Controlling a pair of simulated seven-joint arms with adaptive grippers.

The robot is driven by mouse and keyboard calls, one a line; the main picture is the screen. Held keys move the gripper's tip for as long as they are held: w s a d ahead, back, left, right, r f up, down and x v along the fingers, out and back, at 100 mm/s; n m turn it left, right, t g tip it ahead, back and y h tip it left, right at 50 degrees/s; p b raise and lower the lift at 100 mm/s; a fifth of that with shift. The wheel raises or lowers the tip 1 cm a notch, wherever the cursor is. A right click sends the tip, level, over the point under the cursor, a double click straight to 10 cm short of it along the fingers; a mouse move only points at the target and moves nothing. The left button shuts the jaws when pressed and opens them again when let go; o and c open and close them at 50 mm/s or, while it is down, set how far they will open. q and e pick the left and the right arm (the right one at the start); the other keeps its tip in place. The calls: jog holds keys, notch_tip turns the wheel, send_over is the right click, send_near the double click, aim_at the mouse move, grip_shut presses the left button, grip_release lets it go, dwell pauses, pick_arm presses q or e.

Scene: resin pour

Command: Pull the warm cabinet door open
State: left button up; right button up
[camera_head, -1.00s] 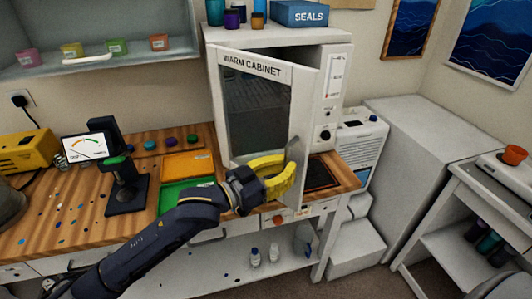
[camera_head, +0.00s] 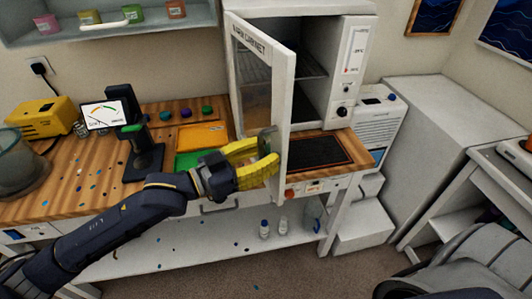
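The warm cabinet (camera_head: 352,60) is a white box on the wooden bench, at the upper middle of the head view. Its door (camera_head: 283,100), white-framed with a glass pane, is swung well open toward me, its labelled face turned left. The dark interior (camera_head: 308,85) with a wire shelf shows to the right of the door. My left gripper (camera_head: 268,153), with yellow fingers, is at the door's grey handle (camera_head: 265,141) and appears closed around it; the fingers partly cover the handle. My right gripper is not in view.
A dark mat (camera_head: 318,152) lies in front of the cabinet. Orange (camera_head: 203,134) and green (camera_head: 187,160) trays lie left of the door. A white unit (camera_head: 425,130) stands to the right.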

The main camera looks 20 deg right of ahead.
pick_arm(q)
jog(key=s+a, duration=0.1)
jog(key=a, duration=1.1)
jog(key=shift+s, duration=0.2)
